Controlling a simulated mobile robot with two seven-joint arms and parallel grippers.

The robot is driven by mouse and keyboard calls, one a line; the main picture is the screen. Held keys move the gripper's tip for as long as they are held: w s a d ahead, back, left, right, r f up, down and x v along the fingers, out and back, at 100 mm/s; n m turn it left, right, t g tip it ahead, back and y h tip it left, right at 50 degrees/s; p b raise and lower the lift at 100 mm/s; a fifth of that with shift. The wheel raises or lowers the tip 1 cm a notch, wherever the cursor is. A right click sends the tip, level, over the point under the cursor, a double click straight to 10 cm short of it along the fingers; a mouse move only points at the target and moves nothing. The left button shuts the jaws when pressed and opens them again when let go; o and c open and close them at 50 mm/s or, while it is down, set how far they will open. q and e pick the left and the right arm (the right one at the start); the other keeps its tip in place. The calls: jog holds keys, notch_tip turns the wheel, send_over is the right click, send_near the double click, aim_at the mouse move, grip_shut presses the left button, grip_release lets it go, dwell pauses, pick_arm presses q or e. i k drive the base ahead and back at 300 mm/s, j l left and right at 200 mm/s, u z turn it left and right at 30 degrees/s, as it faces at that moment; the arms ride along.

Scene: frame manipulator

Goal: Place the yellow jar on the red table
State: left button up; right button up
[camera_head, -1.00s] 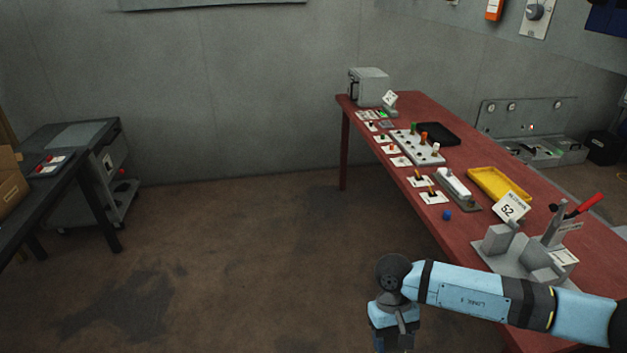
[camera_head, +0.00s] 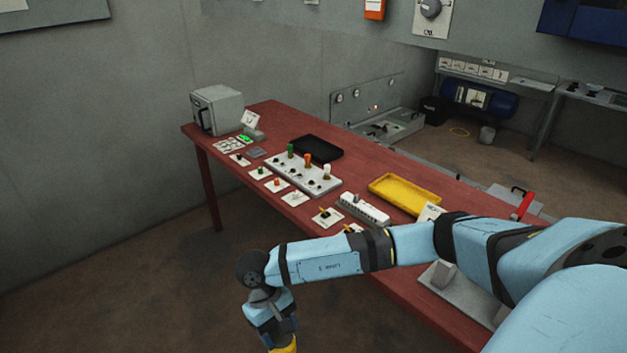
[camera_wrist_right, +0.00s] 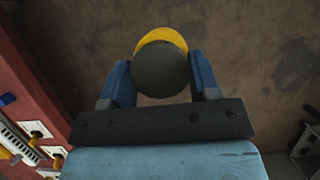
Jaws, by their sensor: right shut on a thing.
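The yellow jar (camera_wrist_right: 160,36) with a dark round lid is between the fingers of my right gripper (camera_wrist_right: 162,82) in the right wrist view. The gripper is shut on it and holds it above the brown floor. In the head view, only a yellow bit of the jar (camera_head: 284,347) shows at the bottom edge, below my right gripper (camera_head: 279,338). The red table (camera_head: 225,165) runs from the back left to the lower right. The gripper and jar are in front of its near long edge, off the tabletop. My left gripper is not in view.
On the table stand a grey box-shaped device (camera_head: 217,110), a black tray (camera_head: 316,148), a grey block with coloured pegs (camera_head: 300,172), a white strip (camera_head: 364,208) and a yellow tray (camera_head: 405,192). Small cards line the near edge. My right arm hides the table's near right part.

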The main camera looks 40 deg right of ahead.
aim_at(404, 197)
jog(key=i+z, duration=0.15)
jog(key=i, duration=0.5)
jog(key=i+j+z, duration=0.15)
jog(key=i, duration=0.55)
jog(key=i+z, duration=0.5)
jog(key=i+j+z, duration=0.1)
jog(key=i+z, duration=0.35)
jog(key=i+j+z, duration=0.25)
jog(key=z, duration=0.25)
jog(key=i+j+z, duration=0.3)
jog(key=z, duration=0.15)
jog(key=j, duration=0.1)
